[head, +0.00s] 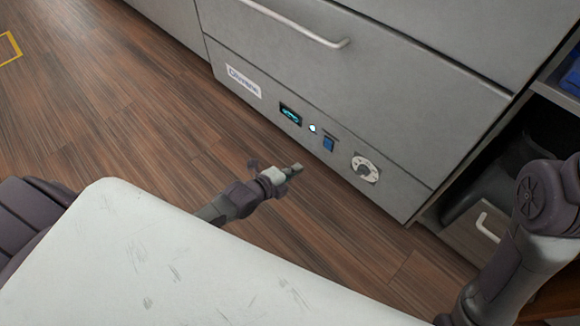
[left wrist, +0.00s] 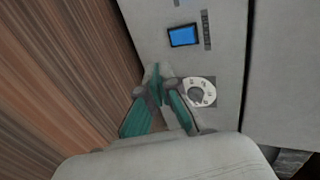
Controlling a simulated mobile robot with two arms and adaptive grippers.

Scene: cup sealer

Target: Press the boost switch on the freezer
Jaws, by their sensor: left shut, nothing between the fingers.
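The freezer (head: 330,70) is a grey cabinet with a control panel low on its front. The blue boost switch (head: 328,144) sits on this panel between a small lit indicator (head: 312,128) and a round dial (head: 365,167). My left gripper (head: 295,168) is shut and empty, in front of the panel and below the switch in the head view. In the left wrist view, the switch (left wrist: 184,36) shows beyond the closed fingertips (left wrist: 160,78), with a gap between them. The dial (left wrist: 200,92) is right of the fingers. My right gripper is out of view.
A small display (head: 290,115) and a label (head: 243,83) are on the same panel. A drawer handle (head: 293,24) sticks out above. The wooden floor (head: 120,110) in front of the freezer is clear. An open shelf unit (head: 545,100) stands at the right.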

